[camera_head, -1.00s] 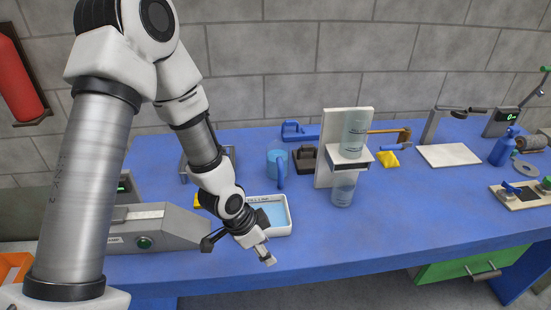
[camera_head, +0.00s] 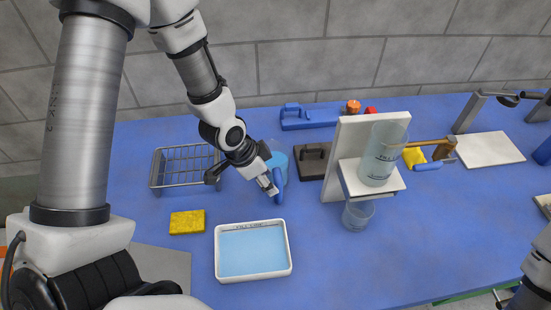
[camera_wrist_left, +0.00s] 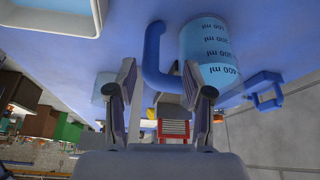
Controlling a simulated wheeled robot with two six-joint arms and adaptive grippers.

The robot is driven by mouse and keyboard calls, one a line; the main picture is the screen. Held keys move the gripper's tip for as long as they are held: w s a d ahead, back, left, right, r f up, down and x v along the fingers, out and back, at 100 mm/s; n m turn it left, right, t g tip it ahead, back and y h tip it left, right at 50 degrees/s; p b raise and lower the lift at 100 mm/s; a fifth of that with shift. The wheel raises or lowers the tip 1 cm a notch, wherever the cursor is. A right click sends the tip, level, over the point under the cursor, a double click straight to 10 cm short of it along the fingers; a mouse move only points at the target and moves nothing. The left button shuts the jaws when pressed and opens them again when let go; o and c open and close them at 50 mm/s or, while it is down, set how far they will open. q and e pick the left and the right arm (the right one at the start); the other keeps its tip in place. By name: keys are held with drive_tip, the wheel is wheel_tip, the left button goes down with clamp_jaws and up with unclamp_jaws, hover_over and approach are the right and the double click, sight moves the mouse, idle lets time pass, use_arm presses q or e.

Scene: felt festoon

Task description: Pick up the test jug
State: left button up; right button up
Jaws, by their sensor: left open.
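The test jug (camera_head: 281,158) is a blue-tinted jug with a thick blue handle. It stands on the blue bench, partly hidden behind my left gripper (camera_head: 268,184) in the head view. In the left wrist view the jug (camera_wrist_left: 212,42) shows printed ml marks, and its handle (camera_wrist_left: 152,52) stands out to the left. My left gripper (camera_wrist_left: 160,88) is open, its two fingers apart and pointing toward the handle. The handle appears beyond the fingertips, and I cannot tell whether they touch it. My right gripper is out of view.
A white stand (camera_head: 341,150) holds a clear beaker (camera_head: 384,150) on its shelf, with another clear vessel (camera_head: 357,213) below. A dark block (camera_head: 311,163) stands beside the jug. A wire rack (camera_head: 183,166), yellow sponge (camera_head: 187,222) and white-rimmed tray (camera_head: 285,262) lie nearby. Bench right of the tray is clear.

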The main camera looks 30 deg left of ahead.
sight(278, 194)
use_arm(q)
drive_tip(key=shift+s+d+f+p, duration=0.25)
drive_tip(key=shift+d+f+p, duration=0.35)
drive_tip(key=shift+d+f, duration=0.4)
drive_tip(key=x, duration=0.3)
drive_tip(key=p+x, duration=0.1)
drive_tip(key=shift+w+a+f, duration=0.25)
drive_tip(key=shift+w, duration=0.1)
drive_tip(key=shift+s+r, duration=0.1)
drive_tip(key=shift+s, duration=0.1)
drive_tip(key=c, duration=0.3)
clamp_jaws()
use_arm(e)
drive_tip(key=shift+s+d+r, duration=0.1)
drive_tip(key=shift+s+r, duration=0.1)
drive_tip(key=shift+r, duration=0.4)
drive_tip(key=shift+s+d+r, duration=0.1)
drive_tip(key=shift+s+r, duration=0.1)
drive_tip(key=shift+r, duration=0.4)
